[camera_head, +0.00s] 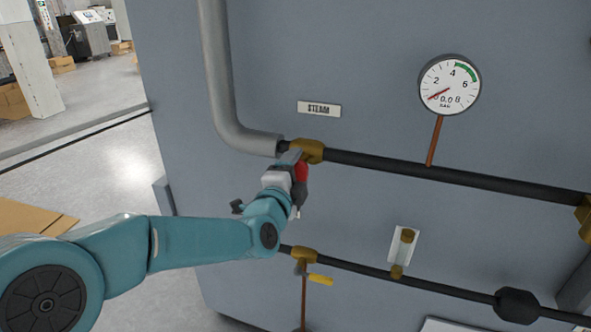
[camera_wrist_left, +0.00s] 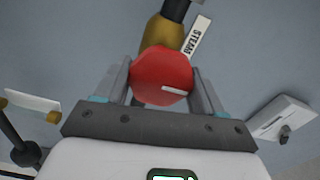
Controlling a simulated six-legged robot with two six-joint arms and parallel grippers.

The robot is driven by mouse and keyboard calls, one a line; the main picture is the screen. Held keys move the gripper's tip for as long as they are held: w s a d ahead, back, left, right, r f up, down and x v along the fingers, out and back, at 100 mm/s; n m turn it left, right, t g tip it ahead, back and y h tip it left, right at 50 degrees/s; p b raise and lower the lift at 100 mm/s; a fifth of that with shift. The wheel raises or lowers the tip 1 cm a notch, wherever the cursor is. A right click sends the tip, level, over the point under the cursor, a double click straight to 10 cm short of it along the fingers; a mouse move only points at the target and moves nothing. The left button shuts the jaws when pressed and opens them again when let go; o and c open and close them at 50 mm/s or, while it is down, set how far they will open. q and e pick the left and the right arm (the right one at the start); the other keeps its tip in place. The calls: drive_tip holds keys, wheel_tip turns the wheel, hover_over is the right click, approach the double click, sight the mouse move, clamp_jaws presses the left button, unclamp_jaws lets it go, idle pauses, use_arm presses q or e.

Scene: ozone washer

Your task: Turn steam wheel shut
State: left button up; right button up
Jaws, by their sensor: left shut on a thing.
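The red steam wheel (camera_wrist_left: 162,76) sits in front of a brass valve body (camera_head: 308,150) on the dark pipe, below the STEAM label (camera_head: 319,109). In the head view, part of the red wheel (camera_head: 301,171) shows beside the gripper. My left gripper (camera_head: 292,162) is at the wheel. In the left wrist view, its two fingers (camera_wrist_left: 162,88) stand on either side of the wheel and are shut on it. A pale mark shows on the wheel face. My right gripper is not in view.
A pressure gauge (camera_head: 449,85) reads near zero at upper right. A lower dark pipe carries a brass valve with a yellow lever (camera_head: 321,280) and a small sight glass (camera_head: 403,250). A thick grey pipe (camera_head: 217,75) runs down at left. Open floor lies left of the panel.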

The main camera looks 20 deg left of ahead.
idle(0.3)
use_arm(q)
drive_tip(key=o, duration=1)
drive_tip(key=shift+d, duration=0.1)
drive_tip(key=s+b, duration=0.3)
drive_tip(key=s, duration=1.3)
drive_tip(key=shift+s+a, duration=0.25)
drive_tip(key=shift+a, duration=0.05)
